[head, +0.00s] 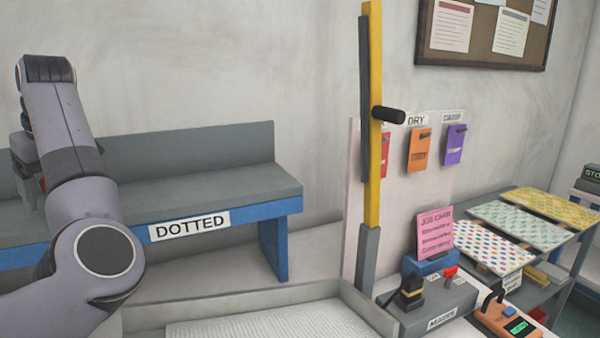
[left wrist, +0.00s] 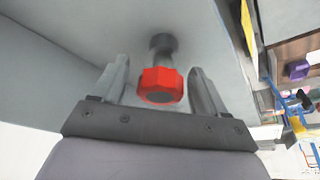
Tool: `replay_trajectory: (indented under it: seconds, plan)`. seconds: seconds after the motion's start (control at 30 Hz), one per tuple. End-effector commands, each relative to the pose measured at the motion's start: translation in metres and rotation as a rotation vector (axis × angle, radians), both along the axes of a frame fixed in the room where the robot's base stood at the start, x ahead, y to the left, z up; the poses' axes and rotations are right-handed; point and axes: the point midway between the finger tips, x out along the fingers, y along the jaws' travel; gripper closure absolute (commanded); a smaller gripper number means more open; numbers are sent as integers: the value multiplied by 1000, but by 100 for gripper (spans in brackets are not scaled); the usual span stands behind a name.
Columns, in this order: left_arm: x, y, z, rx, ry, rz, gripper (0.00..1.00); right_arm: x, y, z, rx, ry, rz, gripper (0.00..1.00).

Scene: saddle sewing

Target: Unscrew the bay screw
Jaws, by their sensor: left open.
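The bay screw (left wrist: 161,86) has a red faceted knob with a dark round end face, on a grey shank that runs to a grey surface. In the left wrist view it stands between the two fingers of my left gripper (left wrist: 158,78). The fingers are apart, one on each side of the knob, with a visible gap on both sides. The arm hides most of the gripper and the screw there. My right gripper is not in view.
A yellow upright post (head: 373,120) with a black handle stands right of the bench. A pink job card (head: 435,233), a grey switch box (head: 430,308) and an orange device (head: 505,318) sit at lower right. Patterned sheets lie on a rack beyond. A tray edge crosses the bottom.

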Motion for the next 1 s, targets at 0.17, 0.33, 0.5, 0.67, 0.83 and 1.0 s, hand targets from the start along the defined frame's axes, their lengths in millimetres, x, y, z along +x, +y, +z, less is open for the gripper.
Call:
replay_trajectory:
  seconds: [0.17, 0.33, 0.5, 0.67, 0.83, 1.0]
  plan:
    - [0, 0, 0, 0, 0, 0, 56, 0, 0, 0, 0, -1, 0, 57]
    - [0, 0, 0, 0, 0, 0, 87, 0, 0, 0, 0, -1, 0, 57]
    - [-1, 0, 0, 0, 3, 83, 87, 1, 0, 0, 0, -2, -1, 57]
    - [-2, 0, 0, 0, 3, 225, 87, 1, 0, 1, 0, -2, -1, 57]
    - [-2, 0, 1, 1, -1, 293, 87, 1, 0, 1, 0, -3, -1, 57]
    - [-2, 0, 1, 0, -1, 294, 87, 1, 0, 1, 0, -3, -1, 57]
